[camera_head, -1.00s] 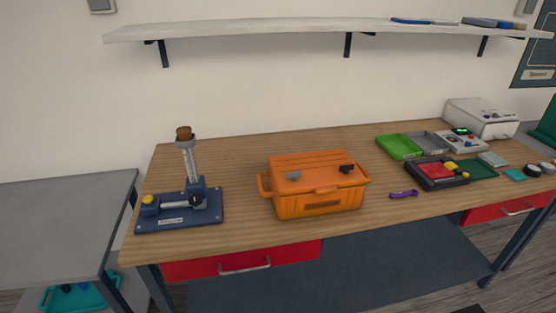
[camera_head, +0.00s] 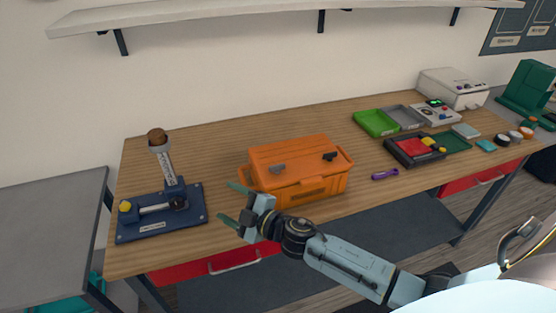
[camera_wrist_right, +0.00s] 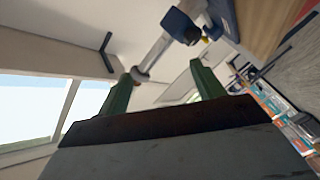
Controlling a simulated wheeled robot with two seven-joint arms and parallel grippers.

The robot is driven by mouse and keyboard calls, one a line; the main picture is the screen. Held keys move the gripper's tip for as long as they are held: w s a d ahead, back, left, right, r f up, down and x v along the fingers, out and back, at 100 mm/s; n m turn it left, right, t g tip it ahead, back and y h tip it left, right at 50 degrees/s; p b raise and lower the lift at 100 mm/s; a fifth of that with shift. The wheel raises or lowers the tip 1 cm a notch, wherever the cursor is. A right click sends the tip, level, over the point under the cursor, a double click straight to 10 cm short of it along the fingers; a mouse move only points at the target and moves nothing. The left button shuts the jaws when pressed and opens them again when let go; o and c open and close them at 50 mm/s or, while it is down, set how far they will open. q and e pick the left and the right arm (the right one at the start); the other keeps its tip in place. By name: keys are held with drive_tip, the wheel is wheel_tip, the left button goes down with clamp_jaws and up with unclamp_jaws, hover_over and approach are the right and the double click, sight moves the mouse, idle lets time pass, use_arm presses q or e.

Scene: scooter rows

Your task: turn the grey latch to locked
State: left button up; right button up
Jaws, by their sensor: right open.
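An orange toolbox (camera_head: 300,183) stands on the wooden workbench, lid closed. On its lid are a grey latch (camera_head: 277,168) at the left and a black latch (camera_head: 330,156) at the right. My right gripper (camera_head: 232,203) reaches in from the lower right, in front of the toolbox's left end. Its two green fingers are apart with nothing between them, and they point left, away from the latch. The fingers also show in the right wrist view (camera_wrist_right: 163,82); the toolbox cannot be made out there. My left gripper is not in view.
A blue-based stand (camera_head: 162,212) with an upright grey post is left of the toolbox. A purple tool (camera_head: 385,174), a green tray (camera_head: 376,123) and a black tray (camera_head: 400,155) lie to the right. A shelf (camera_head: 290,14) runs above. The bench behind the toolbox is clear.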

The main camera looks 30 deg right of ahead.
drive_tip(key=w+a+r+n+g+y, duration=0.1)
drive_tip(key=a+r+n+g+y, duration=0.1)
drive_tip(key=a+r+n+y, duration=0.35)
wheel_tip(320, 180, up, 8)
drive_tip(key=n+g+h+p, duration=0.2)
drive_tip(key=n+g+h, duration=0.8)
drive_tip(key=n+h, duration=0.35)
hover_over(277, 165)
drive_tip(key=s+a, duration=0.1)
drive_tip(key=s, duration=0.4)
use_arm(q)
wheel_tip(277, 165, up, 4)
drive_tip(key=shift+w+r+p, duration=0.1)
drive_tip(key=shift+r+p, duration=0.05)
drive_tip(key=shift+p, duration=0.85)
use_arm(e)
drive_tip(key=shift+m, duration=0.3)
drive_tip(key=x, duration=1.2)
drive_tip(key=shift+w+f, duration=0.3)
drive_tip(key=shift+w, duration=0.05)
drive_tip(key=shift+c, duration=0.2)
drive_tip(key=c, duration=1)
